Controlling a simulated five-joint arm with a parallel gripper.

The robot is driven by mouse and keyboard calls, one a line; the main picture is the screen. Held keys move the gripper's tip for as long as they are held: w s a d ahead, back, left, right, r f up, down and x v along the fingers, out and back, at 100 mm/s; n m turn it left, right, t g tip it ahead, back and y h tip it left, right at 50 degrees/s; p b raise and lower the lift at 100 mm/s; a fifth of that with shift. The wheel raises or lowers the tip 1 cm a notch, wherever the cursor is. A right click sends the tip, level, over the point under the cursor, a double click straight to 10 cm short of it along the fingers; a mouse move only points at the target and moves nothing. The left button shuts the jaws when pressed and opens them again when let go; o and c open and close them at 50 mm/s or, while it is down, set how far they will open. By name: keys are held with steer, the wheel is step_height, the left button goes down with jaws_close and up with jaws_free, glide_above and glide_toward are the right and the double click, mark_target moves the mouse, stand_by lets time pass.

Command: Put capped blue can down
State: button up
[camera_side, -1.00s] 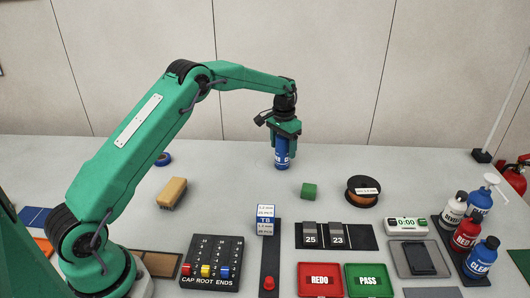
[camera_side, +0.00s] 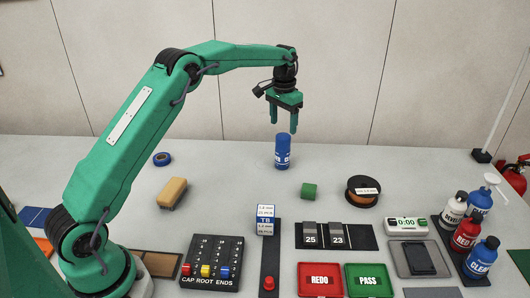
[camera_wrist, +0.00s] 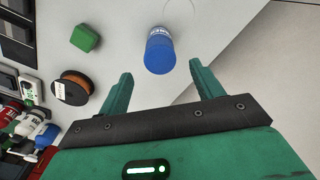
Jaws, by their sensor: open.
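The capped blue can (camera_side: 282,152) stands upright on the grey table, toward the back. It also shows in the wrist view (camera_wrist: 160,52), beyond and between my fingertips. My gripper (camera_side: 283,126) is open and empty, pointing down above the can. In the side view its fingertips are above the can's top and apart from it.
A green block (camera_side: 309,190) and a copper-coloured spool (camera_side: 363,192) lie right of the can. A tan brush-like block (camera_side: 173,193) and a blue tape roll (camera_side: 162,159) lie left. Several bottles (camera_side: 468,235) stand at far right. The table around the can is clear.

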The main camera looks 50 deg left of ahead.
steer(key=shift+s+r, duration=0.1)
steer(key=shift+r, duration=1.55)
steer(key=shift+s+d+r, duration=0.1)
steer(key=shift+r, duration=0.15)
steer(key=s+d+r+t, duration=0.1)
steer(key=s+d+r, duration=0.2)
steer(key=s+r, duration=0.4)
steer(key=s+d+r+t, duration=0.25)
steer(key=s+r, duration=0.25)
steer(key=s, duration=0.5)
steer(key=s+d+f+t, duration=0.1)
steer(key=s+d+f, duration=0.1)
steer(key=s, duration=0.8)
steer(key=s+d+f, duration=0.2)
steer(key=s+f, duration=0.1)
steer(key=s, duration=0.7)
steer(key=shift+s+d+f+t, duration=0.15)
steer(key=shift+s+f+t, duration=0.15)
steer(key=shift+s+t, duration=0.1)
